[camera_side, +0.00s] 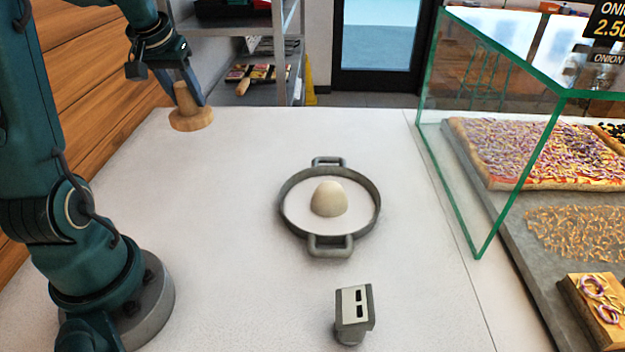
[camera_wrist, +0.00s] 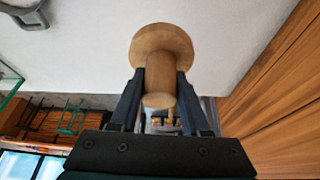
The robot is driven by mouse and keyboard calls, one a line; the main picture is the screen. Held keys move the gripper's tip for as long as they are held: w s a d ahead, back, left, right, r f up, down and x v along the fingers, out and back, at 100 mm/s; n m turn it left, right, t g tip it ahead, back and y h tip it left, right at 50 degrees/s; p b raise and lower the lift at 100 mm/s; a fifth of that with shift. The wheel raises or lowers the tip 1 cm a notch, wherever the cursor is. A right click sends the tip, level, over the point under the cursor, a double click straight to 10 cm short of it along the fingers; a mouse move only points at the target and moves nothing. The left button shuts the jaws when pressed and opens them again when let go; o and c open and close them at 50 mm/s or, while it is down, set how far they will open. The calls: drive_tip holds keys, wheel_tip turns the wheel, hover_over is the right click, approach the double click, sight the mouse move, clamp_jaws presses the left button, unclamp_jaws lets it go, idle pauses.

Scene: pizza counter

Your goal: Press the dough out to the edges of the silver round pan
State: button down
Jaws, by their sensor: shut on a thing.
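The silver round pan (camera_side: 290,222) sits on the white counter with two handles, one at the far side and one at the near side. A pale dough mound (camera_side: 329,199) stands in the middle of the pan, with bare pan floor around it. My gripper (camera_side: 192,97) is at the upper left, shut on the handle of a wooden press (camera_side: 191,119) with a round flat foot. In the wrist view my gripper (camera_wrist: 157,88) holds the wooden press (camera_wrist: 160,45) by its handle between both fingers. The press is well away from the pan, to its upper left.
A small grey device (camera_side: 354,308) with dark slots stands near the front of the white counter (camera_side: 230,270). A glass case (camera_side: 460,150) with topped pizzas stands at the right. Metal shelves (camera_side: 235,45) are behind. The counter between press and pan is clear.

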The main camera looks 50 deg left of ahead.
drive_tip(key=w+d+r+m+t+h, duration=0.15)
drive_tip(key=w+d+m, duration=0.35)
drive_tip(key=w+d, duration=0.65)
drive_tip(key=d+f+m+h, duration=0.15)
drive_tip(key=d+m, duration=0.35)
drive_tip(key=d, duration=1.1)
drive_tip(key=shift+h, duration=0.3)
drive_tip(key=shift+f, duration=2.5)
drive_tip(key=shift+f, duration=0.15)
drive_tip(key=shift+f, duration=0.45)
drive_tip(key=shift+f, duration=1.95)
wheel_tip(320, 180, up, 8)
drive_tip(key=shift+f, duration=0.2)
